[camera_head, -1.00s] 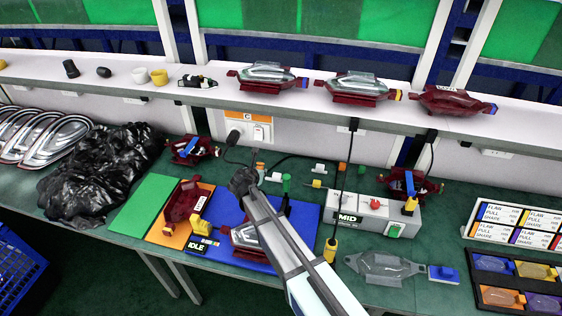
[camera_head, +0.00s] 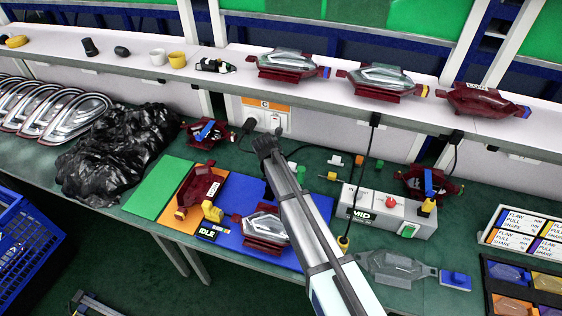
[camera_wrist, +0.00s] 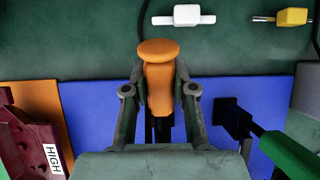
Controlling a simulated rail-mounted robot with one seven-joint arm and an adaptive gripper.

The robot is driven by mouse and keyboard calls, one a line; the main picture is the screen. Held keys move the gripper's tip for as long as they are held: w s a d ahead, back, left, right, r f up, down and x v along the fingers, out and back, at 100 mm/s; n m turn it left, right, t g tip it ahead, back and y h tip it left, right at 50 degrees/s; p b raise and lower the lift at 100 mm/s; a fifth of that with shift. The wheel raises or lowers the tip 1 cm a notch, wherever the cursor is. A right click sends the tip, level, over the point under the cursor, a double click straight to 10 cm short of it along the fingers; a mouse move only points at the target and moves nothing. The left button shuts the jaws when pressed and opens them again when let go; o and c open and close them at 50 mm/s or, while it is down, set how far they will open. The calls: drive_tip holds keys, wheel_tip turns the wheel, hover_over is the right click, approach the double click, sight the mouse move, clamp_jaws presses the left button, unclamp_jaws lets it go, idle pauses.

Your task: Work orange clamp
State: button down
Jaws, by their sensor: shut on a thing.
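The orange clamp shows in the wrist view as an upright orange handle with a rounded cap (camera_wrist: 158,72), over a dark lower part. My gripper (camera_wrist: 160,95) is shut on it, with one finger on each side of the handle. In the head view my gripper (camera_head: 266,147) is over the back edge of the blue board (camera_head: 232,190), and I cannot make out the orange handle there. A tail lamp with a clear lens (camera_head: 264,226) lies on the board, in front of my gripper. A green-handled clamp (camera_wrist: 288,152) is to the right in the wrist view.
A yellow clamp (camera_head: 212,211) is at the board's left, beside a dark red lamp housing (camera_head: 198,187) on an orange mat. A grey control box (camera_head: 385,208) stands to the right. A shelf (camera_head: 220,80) with lamps runs behind.

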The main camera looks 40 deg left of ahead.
drive_tip(key=c, duration=0.9)
unclamp_jaws()
drive_tip(key=shift+f, duration=0.1)
drive_tip(key=v, duration=1.2)
